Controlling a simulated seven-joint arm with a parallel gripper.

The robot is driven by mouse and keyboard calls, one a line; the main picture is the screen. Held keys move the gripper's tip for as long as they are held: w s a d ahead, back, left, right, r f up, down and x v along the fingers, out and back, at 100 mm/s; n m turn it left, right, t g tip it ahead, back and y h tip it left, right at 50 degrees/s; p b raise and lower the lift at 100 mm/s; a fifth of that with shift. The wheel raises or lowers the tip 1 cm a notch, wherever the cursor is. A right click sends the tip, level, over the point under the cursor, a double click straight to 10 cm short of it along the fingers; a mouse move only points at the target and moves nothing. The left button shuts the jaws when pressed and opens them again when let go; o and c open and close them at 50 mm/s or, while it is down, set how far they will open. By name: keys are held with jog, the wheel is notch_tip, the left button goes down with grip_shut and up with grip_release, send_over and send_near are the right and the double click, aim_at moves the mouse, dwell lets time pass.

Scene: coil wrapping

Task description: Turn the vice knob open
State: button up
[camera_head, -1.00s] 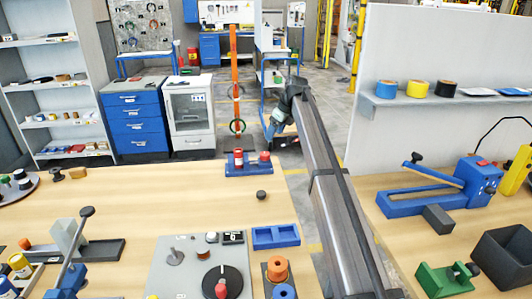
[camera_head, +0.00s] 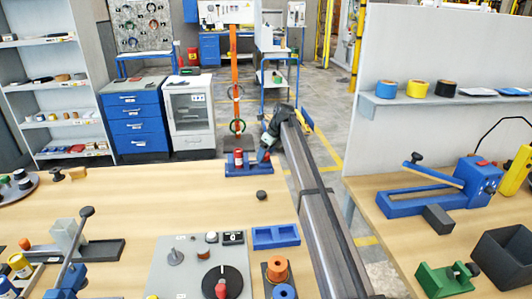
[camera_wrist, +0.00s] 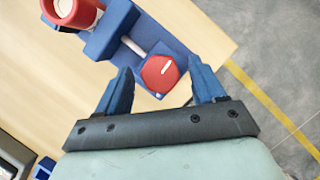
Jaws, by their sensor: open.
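The blue vice (camera_head: 240,170) stands near the far edge of the wooden table. Its red knob is partly behind my gripper in the head view. In the wrist view the red knob (camera_wrist: 160,76), with a white line on its face, sits on a pale shaft out of the blue vice block (camera_wrist: 110,32). A red cylinder with a white top (camera_wrist: 74,10) is beside the block, cut by the picture edge. My gripper (camera_wrist: 161,69) is open, with one blue finger on each side of the knob in the picture; the gaps look clear. It also shows in the head view (camera_head: 265,154).
The table's right edge runs close to my arm. A green vice (camera_head: 447,278) is on the right table.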

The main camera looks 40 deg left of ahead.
jog(key=c, duration=1.1)
jog(key=shift+o, duration=0.2)
jog(key=shift+n, duration=0.3)
jog(key=n, duration=0.2)
jog(key=n+g, duration=0.1)
jog(key=shift+w+a+n+g, duration=0.1)
jog(key=shift+w+n+g, duration=0.1)
jog(key=shift+n+g, duration=0.15)
jog(key=n+g+h, duration=0.1)
jog(key=n, duration=0.3)
jog(key=shift+w+a+n, duration=0.1)
jog(key=shift+n, duration=0.25)
jog(key=n+g+h, duration=0.1)
jog(key=n+h, duration=0.1)
jog(key=n, duration=0.2)
jog(key=shift+a, duration=0.1)
jog(key=shift+n+h, duration=0.9)
jog(key=shift+n, duration=1.6)
